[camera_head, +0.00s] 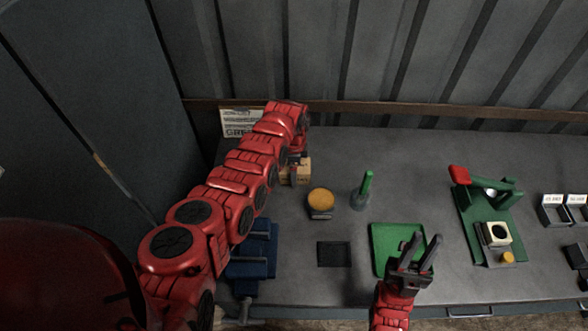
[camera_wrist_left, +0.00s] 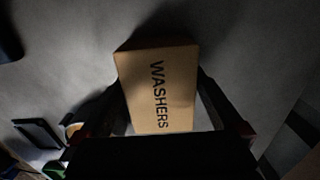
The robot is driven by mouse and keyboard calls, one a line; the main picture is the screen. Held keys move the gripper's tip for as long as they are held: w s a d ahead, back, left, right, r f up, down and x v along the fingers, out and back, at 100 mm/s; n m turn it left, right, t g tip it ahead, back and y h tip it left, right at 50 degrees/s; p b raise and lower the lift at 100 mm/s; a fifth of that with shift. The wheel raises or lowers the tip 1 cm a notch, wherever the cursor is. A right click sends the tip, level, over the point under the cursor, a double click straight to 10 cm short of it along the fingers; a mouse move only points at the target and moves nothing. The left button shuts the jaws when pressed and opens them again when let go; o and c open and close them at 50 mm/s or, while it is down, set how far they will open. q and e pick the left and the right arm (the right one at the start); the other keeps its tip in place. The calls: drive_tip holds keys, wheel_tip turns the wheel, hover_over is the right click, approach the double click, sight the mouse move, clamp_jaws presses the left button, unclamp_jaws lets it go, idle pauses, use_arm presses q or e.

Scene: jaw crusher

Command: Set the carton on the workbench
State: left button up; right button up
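A small tan carton (camera_head: 301,171) is at the back left part of the grey workbench (camera_head: 350,150). In the left wrist view the carton (camera_wrist_left: 157,85) shows the word WASHERS, and a dark shadow lies along its far edge. My left gripper (camera_head: 296,160) is at the carton, partly hidden by my arm. In the wrist view its fingers (camera_wrist_left: 160,85) press on both sides of the carton. I cannot tell whether the carton's underside touches the bench. My right gripper (camera_head: 424,241) is open and empty above the green tray (camera_head: 385,230).
A green press (camera_head: 485,205) and small labelled bins (camera_head: 555,212) stand right. A blue vise (camera_head: 256,250) is front left.

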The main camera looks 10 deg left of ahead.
use_arm(q)
drive_tip(key=shift+r, duration=0.2)
drive_tip(key=shift+w+r, duration=0.15)
drive_tip(key=shift+r, duration=0.4)
wheel_tip(320, 180, up, 7)
drive_tip(key=shift+f+b, duration=0.1)
drive_tip(key=shift+b, duration=1.05)
wheel_tip(320, 180, up, 3)
drive_tip(key=shift+p, duration=0.35)
drive_tip(key=shift+s+r, duration=0.2)
drive_tip(key=shift+r, duration=0.3)
